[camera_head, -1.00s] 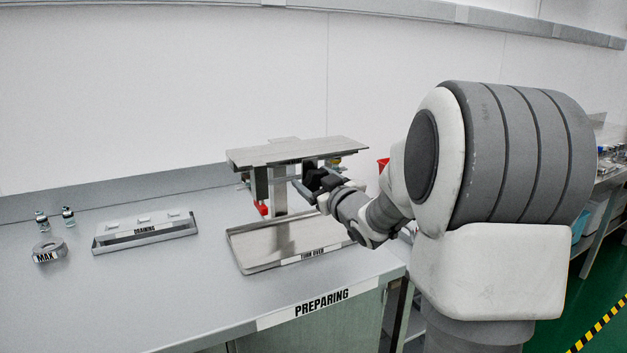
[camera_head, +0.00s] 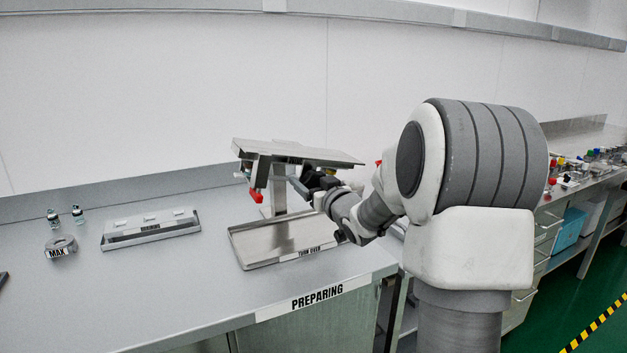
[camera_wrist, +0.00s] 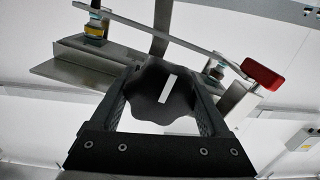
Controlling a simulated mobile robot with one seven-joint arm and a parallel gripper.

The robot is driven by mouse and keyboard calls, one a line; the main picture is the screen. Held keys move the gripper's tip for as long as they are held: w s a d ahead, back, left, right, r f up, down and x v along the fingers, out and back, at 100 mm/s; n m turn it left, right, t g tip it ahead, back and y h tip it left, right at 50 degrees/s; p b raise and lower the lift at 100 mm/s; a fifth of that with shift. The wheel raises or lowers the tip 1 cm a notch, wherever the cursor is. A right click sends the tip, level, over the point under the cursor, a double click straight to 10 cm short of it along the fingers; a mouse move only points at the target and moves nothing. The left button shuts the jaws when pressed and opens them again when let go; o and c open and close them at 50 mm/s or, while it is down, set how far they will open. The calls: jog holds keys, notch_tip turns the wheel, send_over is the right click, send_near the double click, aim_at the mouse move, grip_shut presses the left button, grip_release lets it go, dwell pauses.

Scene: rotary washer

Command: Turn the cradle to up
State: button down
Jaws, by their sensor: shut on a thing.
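The cradle (camera_head: 290,150) is a flat grey metal frame on a post, above a shallow tray labelled TURN OVER (camera_head: 250,260). It is tilted, its right end lower than its left. A red-ended lever (camera_head: 255,195) hangs under its left side. The red end (camera_wrist: 264,73) is at the right in the wrist view. My gripper (camera_head: 312,182) is at the cradle's near side, partly hidden by my arm. In the wrist view my gripper (camera_wrist: 165,80) is shut on a dark knob with a white mark (camera_wrist: 168,88), on the cradle.
A DRAINING tray (camera_head: 150,232), a MAX ring (camera_head: 62,246) and two small vials (camera_head: 66,215) stand on the bench at left. The bench front is labelled PREPARING (camera_head: 317,296). A second bench with coloured-capped items (camera_head: 590,165) is at right.

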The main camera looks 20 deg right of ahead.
jog(key=shift+m+p, duration=1.25)
jog(key=shift+m, duration=0.65)
jog(key=shift+m+p, duration=1.4)
jog(key=shift+m, duration=0.8)
jog(key=shift+d+m+p, duration=0.1)
jog(key=shift+m+p, duration=1.25)
jog(key=shift+m, duration=0.75)
jog(key=shift+f+m+p, duration=0.1)
jog(key=shift+m+p, duration=1.25)
jog(key=shift+m, duration=0.85)
jog(key=shift+m+p, duration=1.3)
jog(key=shift+m, duration=0.8)
jog(key=shift+f+m+p, duration=0.1)
jog(key=shift+m+p, duration=1)
jog(key=shift+m, duration=1.1)
jog(key=shift+m+p, duration=0.65)
jog(key=shift+m, duration=3.35)
